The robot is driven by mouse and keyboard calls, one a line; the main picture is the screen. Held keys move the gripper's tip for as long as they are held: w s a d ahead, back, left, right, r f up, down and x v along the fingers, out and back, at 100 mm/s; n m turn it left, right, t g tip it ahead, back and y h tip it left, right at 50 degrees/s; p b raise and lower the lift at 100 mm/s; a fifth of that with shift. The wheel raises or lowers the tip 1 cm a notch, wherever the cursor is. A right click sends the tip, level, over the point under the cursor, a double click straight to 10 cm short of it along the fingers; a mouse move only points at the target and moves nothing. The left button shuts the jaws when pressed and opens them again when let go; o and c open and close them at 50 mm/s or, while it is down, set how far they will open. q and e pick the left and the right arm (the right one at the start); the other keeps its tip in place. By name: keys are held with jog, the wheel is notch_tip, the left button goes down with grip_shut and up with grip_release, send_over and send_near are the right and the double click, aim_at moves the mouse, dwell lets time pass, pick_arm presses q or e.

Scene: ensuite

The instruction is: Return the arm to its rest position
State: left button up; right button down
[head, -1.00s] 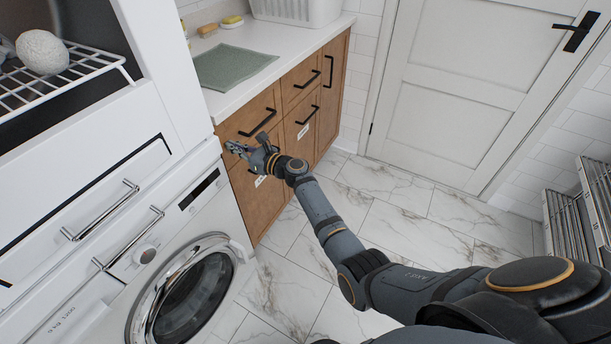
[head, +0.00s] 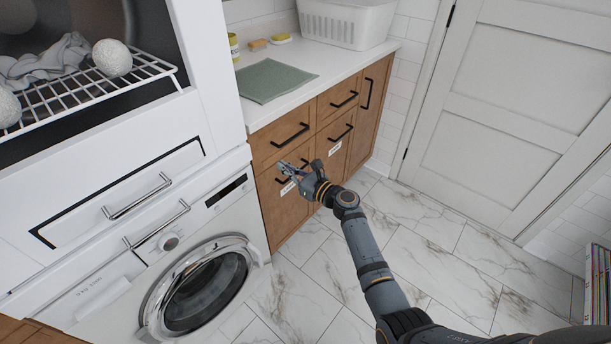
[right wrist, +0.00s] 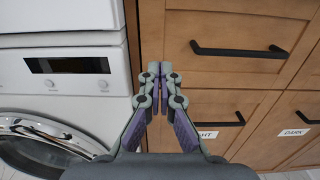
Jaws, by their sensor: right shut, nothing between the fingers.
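My right gripper (head: 290,174) is in front of the wooden cabinet (head: 278,213), near the lower left drawer with a black handle. In the right wrist view, its fingers (right wrist: 160,72) are together with nothing between them, in front of the drawer fronts. My right arm reaches in from the bottom right, stretched over the marble floor. I cannot tell from these views whether the gripper touches the cabinet. My left gripper is not in view.
A washing machine (head: 165,243) stands left of the cabinet, under a white unit with a wire rack (head: 98,92). A green cloth (head: 272,80) and a white basket (head: 345,22) are on the counter. A white door (head: 520,110) is at right. The floor (head: 450,235) between is clear.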

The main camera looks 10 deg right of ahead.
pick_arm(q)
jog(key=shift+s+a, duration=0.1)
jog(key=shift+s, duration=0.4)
pick_arm(e)
jog(key=v, duration=0.4)
jog(key=shift+s+d+f, duration=0.15)
jog(key=shift+s+d, duration=0.1)
jog(key=shift+s, duration=0.05)
jog(key=shift+f, duration=0.1)
